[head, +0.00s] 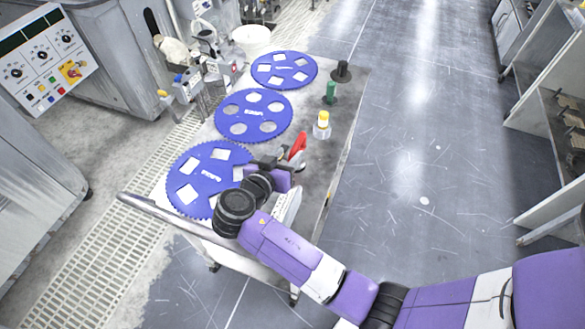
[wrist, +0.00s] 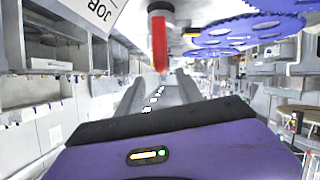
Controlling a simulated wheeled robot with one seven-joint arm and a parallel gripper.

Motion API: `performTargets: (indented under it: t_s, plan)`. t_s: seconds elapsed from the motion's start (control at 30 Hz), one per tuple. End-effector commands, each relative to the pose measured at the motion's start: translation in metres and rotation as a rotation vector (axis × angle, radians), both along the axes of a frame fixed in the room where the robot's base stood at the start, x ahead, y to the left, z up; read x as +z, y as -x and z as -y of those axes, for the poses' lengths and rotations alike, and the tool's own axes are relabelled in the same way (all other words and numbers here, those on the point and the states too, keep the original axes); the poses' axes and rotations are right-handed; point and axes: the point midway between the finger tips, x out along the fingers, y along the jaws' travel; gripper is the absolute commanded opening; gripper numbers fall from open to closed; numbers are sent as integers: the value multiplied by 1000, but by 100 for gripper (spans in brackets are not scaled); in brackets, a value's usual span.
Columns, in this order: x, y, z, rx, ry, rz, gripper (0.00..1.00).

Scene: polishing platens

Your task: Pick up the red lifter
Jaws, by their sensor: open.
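The red lifter (head: 298,146) stands at the near right part of the cart top, just beyond my gripper (head: 281,160) in the head view. Its lower part is hidden behind my gripper there. In the wrist view the red lifter (wrist: 159,43) shows at upper centre as a narrow red piece with a dark end at the top. My gripper (wrist: 156,92) is open in that view, with a grey finger on either side and the lifter beyond them, apparently not held. Whether a finger touches it I cannot tell.
Three blue toothed discs (head: 253,117) lie along the left of the cart top (head: 345,105). A yellow-topped piece (head: 322,124), a green piece (head: 331,92) and a black piece (head: 342,71) stand in a row beyond the lifter. The floor at right is clear.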

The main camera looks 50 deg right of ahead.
Motion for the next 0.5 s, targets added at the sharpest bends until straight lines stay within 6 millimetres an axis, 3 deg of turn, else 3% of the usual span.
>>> performTargets:
  t_s: [0.5]
  plan:
    - [-17, -14, 42, -2, 0, -1, 43]
